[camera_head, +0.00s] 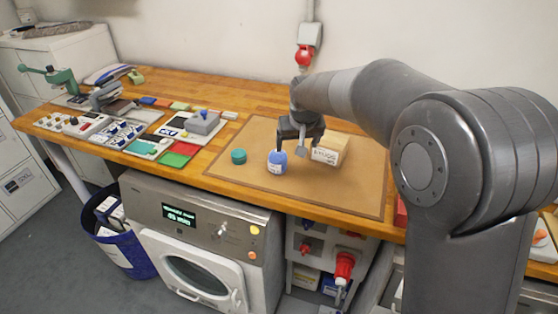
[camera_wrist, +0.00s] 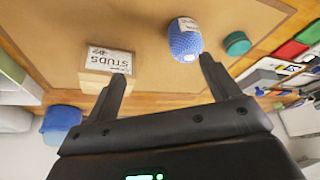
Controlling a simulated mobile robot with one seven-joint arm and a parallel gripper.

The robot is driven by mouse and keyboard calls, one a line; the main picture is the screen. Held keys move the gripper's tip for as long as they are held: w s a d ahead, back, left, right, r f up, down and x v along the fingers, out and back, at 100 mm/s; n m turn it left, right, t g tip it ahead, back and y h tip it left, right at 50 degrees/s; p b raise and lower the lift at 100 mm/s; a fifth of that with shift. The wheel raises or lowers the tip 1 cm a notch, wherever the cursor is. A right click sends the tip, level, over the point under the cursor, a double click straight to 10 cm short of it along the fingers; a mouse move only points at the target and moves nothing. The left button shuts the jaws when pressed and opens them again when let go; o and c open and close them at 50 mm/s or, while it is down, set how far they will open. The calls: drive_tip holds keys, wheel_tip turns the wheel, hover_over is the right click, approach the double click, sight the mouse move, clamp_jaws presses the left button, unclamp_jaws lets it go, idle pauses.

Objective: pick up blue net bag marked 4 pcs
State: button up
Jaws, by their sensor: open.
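The blue net bag (camera_head: 277,162) is a small rounded blue bundle with a white label, standing on the brown mat (camera_head: 234,179). In the wrist view the bag (camera_wrist: 185,42) shows its mesh and label; the print is too small to read. My gripper (camera_head: 299,150) is above the mat, close to the bag and between it and a box. In the wrist view my gripper (camera_wrist: 168,72) has its fingers spread with nothing between them. The bag lies just beyond the fingertip on the right of that view, outside the jaws as far as I can tell.
A wooden box labelled STUDS (camera_head: 329,150) stands right of my gripper; it also shows in the wrist view (camera_wrist: 106,62). A teal round item (camera_head: 238,156) sits left of the bag. Bare mat lies in front. Trays and tools (camera_head: 176,154) fill the bench's left.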

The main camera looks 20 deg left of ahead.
hover_over(278, 160)
drive_tip(key=d, duration=0.2)
wheel_tip(278, 160, down, 3)
drive_tip(key=x, duration=0.4)
drive_tip(key=shift+s+a+f, duration=0.2)
drive_tip(key=shift+s+f, duration=0.05)
drive_tip(key=shift+f, duration=0.2)
drive_tip(key=x, duration=0.4)
drive_tip(key=shift+a, duration=0.4)
drive_tip(key=shift+w+a+f, duration=0.15)
drive_tip(key=shift+f, duration=0.5)
drive_tip(key=c, duration=1.1)
